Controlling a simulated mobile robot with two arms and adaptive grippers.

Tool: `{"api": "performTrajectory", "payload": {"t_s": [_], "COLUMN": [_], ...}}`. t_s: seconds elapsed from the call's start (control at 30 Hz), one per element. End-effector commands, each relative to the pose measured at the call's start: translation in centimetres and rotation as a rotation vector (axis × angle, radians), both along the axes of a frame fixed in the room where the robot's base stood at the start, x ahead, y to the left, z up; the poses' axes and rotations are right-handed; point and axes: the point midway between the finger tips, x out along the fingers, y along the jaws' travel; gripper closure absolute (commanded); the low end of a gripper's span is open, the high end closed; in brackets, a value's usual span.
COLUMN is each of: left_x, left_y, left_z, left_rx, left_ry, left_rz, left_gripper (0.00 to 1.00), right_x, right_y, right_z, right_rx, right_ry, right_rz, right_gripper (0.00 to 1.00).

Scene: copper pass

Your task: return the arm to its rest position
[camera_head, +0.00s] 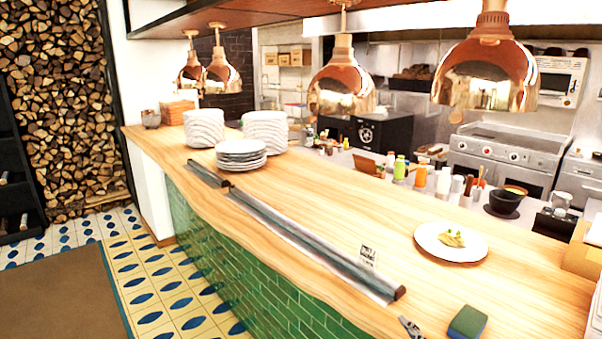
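A small grey metal piece (410,327) shows at the bottom edge, cut off by the frame. I cannot tell what it is.
Copper lamps (342,85) hang above. Tiled floor (160,285) is free at left.

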Motion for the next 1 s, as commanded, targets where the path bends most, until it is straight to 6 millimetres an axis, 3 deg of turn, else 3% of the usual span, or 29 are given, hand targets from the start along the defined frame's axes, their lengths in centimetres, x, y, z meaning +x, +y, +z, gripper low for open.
{"api": "performTrajectory", "payload": {"t_s": [0.03,0.1,0.2,0.4,0.57,0.87,1.0], "left_x": [0.0,0.0,0.0,0.0,-0.1,-0.1,-0.1], "left_y": [0.0,0.0,0.0,0.0,0.0,0.0,0.0], "left_z": [0.0,0.0,0.0,0.0,0.0,0.0,0.0], "left_rx": [0.000,0.000,0.000,0.000,0.000,0.001,0.001], "left_ry": [0.000,0.000,0.000,0.001,0.001,0.003,0.003], "left_rz": [0.000,0.000,0.000,0.000,0.000,0.000,0.000], "left_gripper": [0.43,0.43,0.43,0.43,0.43,0.43,0.43], "right_x": [-1.9,-4.9,-9.7,-18.9,-25.9,-23.9,-24.1], "right_y": [-0.9,-2.0,-3.0,-3.5,-3.4,-3.1,-3.0], "right_z": [-3.4,-7.7,-12.6,-18.7,-21.2,-30.3,-36.0], "right_rx": [0.063,0.144,0.240,0.367,0.433,0.416,0.407], "right_ry": [0.120,0.282,0.490,0.815,1.027,1.053,1.076], "right_rz": [-0.049,-0.120,-0.215,-0.369,-0.475,-0.475,-0.477], "right_gripper": [0.43,0.43,0.43,0.43,0.43,0.43,0.43]}}
